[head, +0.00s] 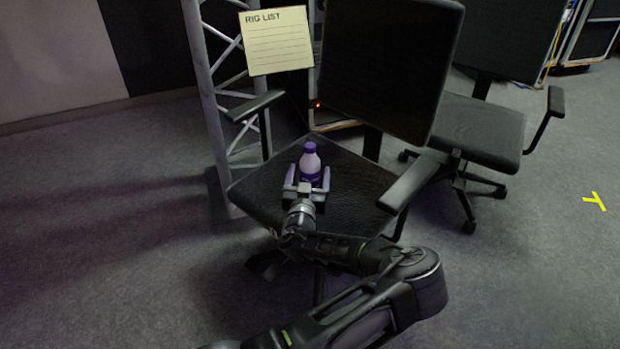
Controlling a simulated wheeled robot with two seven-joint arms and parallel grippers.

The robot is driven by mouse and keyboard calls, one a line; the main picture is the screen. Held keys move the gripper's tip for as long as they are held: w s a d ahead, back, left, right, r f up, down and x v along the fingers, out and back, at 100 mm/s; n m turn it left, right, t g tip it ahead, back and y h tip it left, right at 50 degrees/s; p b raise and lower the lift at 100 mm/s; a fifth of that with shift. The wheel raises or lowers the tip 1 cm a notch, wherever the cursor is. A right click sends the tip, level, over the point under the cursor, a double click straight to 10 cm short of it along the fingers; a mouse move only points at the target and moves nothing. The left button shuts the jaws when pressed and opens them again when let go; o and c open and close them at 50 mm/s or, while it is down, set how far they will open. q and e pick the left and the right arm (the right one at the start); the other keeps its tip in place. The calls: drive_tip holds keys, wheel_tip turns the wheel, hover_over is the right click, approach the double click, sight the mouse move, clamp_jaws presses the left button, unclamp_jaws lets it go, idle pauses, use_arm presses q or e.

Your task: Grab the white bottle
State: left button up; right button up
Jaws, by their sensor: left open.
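The white bottle (310,161) stands upright on the black seat of an office chair (255,190). It has a purple cap and a purple band low on its body. My left gripper (307,178) is open at the bottle's near side, with one finger to its left and one to its right. The bottle's lower part is partly hidden by the gripper. I cannot tell whether the fingers touch it. My right gripper is out of view.
The chair's backrest (388,62) rises behind the seat, with armrests at left (254,105) and right (410,182). A metal truss (207,95) and a "RIG LIST" sheet (277,42) stand behind. A second chair (478,130) is at right. Floor at left is clear.

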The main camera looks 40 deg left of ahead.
use_arm(q)
drive_tip(key=shift+x, duration=1.1)
drive_tip(key=shift+c, duration=0.5)
clamp_jaws()
